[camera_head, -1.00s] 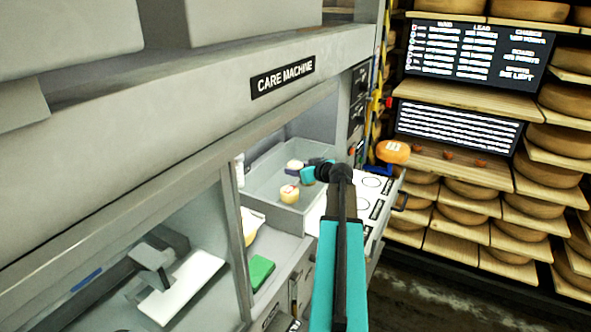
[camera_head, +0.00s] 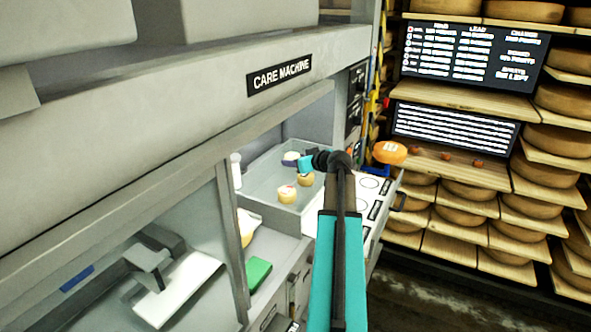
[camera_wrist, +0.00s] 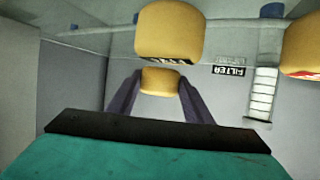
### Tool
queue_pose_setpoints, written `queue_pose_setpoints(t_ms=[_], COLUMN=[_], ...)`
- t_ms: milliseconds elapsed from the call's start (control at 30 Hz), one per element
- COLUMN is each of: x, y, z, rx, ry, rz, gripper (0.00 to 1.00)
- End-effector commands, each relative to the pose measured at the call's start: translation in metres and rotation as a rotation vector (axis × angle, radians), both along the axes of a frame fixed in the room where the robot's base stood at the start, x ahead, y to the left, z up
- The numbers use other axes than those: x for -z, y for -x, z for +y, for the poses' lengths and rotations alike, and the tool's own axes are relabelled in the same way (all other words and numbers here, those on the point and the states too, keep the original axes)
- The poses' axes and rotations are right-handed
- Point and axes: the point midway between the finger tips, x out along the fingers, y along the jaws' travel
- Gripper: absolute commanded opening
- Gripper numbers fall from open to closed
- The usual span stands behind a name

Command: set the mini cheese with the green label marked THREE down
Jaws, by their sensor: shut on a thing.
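My gripper (camera_wrist: 160,78) is shut on a small pale yellow mini cheese (camera_wrist: 160,83) between its dark fingertips. Its label cannot be read, and no green label shows. In the head view my gripper (camera_head: 290,162) is over the far part of a grey tray (camera_head: 262,172) under the care machine, with a small pale cheese (camera_head: 291,156) at its fingers. I cannot tell if the held cheese touches the tray floor. Two other mini cheeses, one (camera_head: 306,180) and another (camera_head: 286,195) nearer, stand in the tray. The wrist view also shows two larger-looking cheeses (camera_wrist: 168,32) (camera_wrist: 303,48).
A filter label (camera_wrist: 228,71) is on the tray side in the wrist view. A white board with circles (camera_head: 368,190) lies right of the tray. An orange cheese (camera_head: 390,152) sits beyond it. A green block (camera_head: 258,272) lies nearer. The tray's near left floor is clear.

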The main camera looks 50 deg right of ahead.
Motion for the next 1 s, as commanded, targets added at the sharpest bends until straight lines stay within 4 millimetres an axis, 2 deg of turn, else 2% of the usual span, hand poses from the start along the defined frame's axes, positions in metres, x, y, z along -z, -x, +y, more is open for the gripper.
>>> queue_pose_setpoints(t_ms=[233, 500, 1000], x=[-0.03, -0.053, -0.06], y=[0.0, 0.0, 0.0], z=[0.0, 0.0, 0.0], rx=[0.0, 0.0, 0.0], ry=[0.002, 0.001, -0.001], rz=[0.0, 0.0, 0.0], gripper=[0.18, 0.18, 0.18])
